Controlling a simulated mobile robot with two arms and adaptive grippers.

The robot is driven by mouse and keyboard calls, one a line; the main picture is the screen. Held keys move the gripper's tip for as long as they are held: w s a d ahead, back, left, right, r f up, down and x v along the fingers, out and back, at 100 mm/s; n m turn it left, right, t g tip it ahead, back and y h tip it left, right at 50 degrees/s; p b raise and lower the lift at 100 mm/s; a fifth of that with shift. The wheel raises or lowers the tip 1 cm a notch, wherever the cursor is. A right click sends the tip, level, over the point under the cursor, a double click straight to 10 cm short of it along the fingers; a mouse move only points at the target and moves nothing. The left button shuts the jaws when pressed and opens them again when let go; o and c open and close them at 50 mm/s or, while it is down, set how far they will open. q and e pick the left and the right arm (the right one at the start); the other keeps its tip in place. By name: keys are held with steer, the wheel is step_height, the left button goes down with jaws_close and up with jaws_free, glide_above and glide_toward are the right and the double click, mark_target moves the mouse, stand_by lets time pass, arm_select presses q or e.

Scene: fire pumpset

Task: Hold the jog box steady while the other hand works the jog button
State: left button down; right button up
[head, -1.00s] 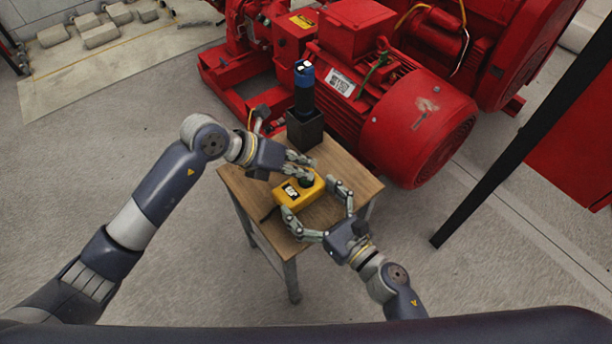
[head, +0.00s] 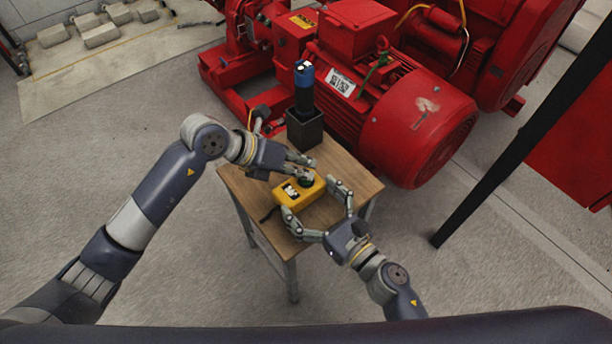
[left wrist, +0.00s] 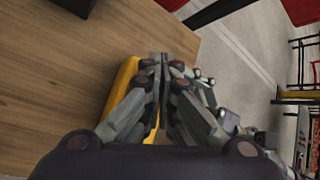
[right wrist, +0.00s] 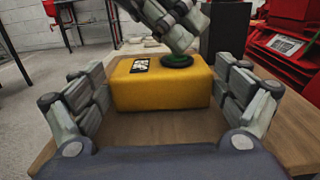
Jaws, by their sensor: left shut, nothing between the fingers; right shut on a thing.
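The yellow jog box (head: 296,193) lies on the small wooden table, with a white label with dark print on its top. In the left wrist view, my fingers hide most of the box (left wrist: 122,85).
The wooden table (head: 345,178) also bears a dark square holder (head: 304,130) with a blue-and-black cylindrical tool (head: 304,88) upright in it, behind the box. The red pump motor (head: 415,125) stands close behind. A black post (head: 500,165) rises at the right.

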steer(key=shift+r, duration=0.1)
arm_select(q)
steer(key=shift+r, duration=0.9)
step_height(320, 180, up, 5)
steer(key=shift+r, duration=0.1)
stand_by(0.6)
arm_select(e)
steer(key=o, duration=1)
